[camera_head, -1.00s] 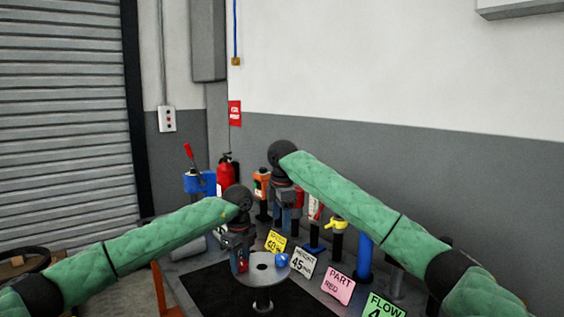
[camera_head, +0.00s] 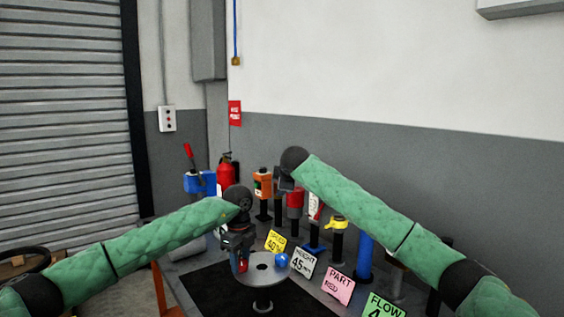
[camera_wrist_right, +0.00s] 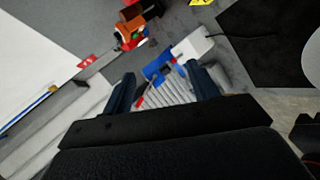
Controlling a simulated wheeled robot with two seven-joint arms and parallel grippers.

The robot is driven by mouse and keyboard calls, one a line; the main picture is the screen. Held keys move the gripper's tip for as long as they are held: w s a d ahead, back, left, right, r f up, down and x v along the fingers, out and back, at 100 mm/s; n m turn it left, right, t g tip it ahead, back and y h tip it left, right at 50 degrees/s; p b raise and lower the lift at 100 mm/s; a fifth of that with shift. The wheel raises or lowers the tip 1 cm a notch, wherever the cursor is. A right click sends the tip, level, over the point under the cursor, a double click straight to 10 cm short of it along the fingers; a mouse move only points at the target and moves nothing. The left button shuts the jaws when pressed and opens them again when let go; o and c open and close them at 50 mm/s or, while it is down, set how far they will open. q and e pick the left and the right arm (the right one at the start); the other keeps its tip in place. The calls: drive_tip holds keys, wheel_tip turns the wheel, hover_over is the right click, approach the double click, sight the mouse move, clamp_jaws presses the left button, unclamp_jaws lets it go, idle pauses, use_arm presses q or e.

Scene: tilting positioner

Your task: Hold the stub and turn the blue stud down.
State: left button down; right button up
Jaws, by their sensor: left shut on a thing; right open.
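A round grey tilting plate (camera_head: 262,280) stands on a short post above a black mat. A blue stud (camera_head: 282,259) sticks up near its right side. A red stub (camera_head: 242,265) stands at its left side, mostly covered by my left gripper (camera_head: 240,262), which is shut on it from above. My right gripper shows in the right wrist view (camera_wrist_right: 160,72) with its two fingers apart and nothing held between them. In the head view it is behind the plate, by the row of posts, and its fingers are largely hidden.
Cards (camera_head: 303,262) stand along the mat's right edge. Behind them are a red-topped post (camera_head: 294,205), an orange device (camera_head: 262,184), a yellow-topped post (camera_head: 337,225) and a thick blue post (camera_head: 364,258). The black mat (camera_head: 215,290) is bare left of the plate.

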wheel_tip(320, 180, up, 7)
drive_tip(key=w+t+y, duration=0.1)
drive_tip(key=w+t, duration=0.1)
drive_tip(key=t, duration=0.3)
drive_tip(key=shift+w+d+y, duration=0.15)
drive_tip(key=shift+w+y, duration=0.05)
drive_tip(key=shift+y, duration=0.2)
